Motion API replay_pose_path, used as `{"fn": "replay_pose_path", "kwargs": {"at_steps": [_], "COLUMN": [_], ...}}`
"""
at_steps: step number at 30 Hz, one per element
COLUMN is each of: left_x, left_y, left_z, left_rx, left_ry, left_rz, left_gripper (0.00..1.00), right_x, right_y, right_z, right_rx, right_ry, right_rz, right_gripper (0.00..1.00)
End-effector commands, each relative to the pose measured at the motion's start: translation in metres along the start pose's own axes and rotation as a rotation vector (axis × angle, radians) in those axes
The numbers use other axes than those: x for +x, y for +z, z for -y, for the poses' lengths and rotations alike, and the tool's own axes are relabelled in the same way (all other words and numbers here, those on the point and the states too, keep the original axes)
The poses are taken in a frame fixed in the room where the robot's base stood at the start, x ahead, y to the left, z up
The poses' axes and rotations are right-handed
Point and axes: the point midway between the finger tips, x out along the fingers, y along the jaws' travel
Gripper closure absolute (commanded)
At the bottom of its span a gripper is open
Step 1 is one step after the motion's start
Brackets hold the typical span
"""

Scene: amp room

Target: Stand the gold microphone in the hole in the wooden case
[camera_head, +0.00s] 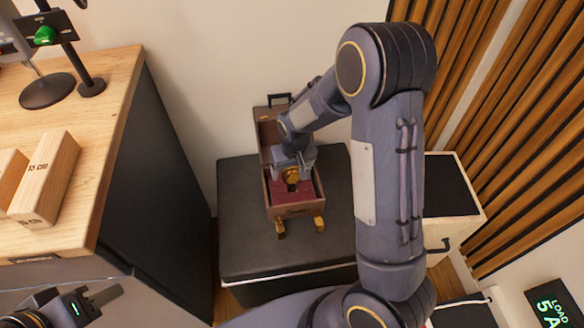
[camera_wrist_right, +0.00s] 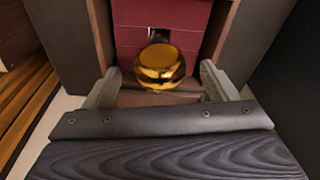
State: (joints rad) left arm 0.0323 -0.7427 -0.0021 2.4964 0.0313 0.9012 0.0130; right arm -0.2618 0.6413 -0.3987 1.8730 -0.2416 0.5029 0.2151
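The open wooden case (camera_head: 293,211) stands on a black-topped box, its lid raised at the back and its inside lined in dark red. The gold microphone (camera_head: 292,174) shows as a rounded gold head inside the case, under my right gripper (camera_head: 294,166). In the right wrist view the gold head (camera_wrist_right: 160,62) lies between the two fingers of my right gripper (camera_wrist_right: 160,75), with a gap on each side. A dark hole (camera_wrist_right: 158,35) in the red lining shows just beyond the head. The microphone's lower part is hidden. My left gripper (camera_head: 100,301) is at the lower left, away from the case.
A wooden table (camera_head: 105,95) at the left holds wooden blocks (camera_head: 47,175) and a dark stand (camera_head: 48,90). The black-topped box (camera_head: 245,245) has bare room around the case. A small drawer cabinet (camera_head: 455,195) and slatted wall panels are at the right.

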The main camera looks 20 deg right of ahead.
Motion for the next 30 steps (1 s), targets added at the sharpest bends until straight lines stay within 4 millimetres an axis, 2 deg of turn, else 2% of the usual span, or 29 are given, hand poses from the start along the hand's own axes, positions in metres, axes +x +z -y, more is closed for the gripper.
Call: {"fn": "replay_pose_path", "kwargs": {"at_steps": [8,21,30], "left_x": [-0.001,-0.016,-0.017], "left_y": [-0.001,-0.008,-0.008], "left_z": [-0.001,-0.007,-0.008], "left_rx": [0.0,0.0,0.0], "left_ry": [0.0,0.0,0.0], "left_rz": [0.0,0.0,0.0], "left_gripper": [0.64,0.64,0.64], "right_x": [-0.003,-0.07,-0.078], "right_y": [0.0,-0.001,0.0], "right_z": [0.0,0.001,0.0], "right_rx": [0.0,0.0,0.0], "right_ry": [0.0,-0.001,0.0], "right_rz": [0.001,-0.003,0.0], "right_gripper": [0.2,0.2,0.2]}}
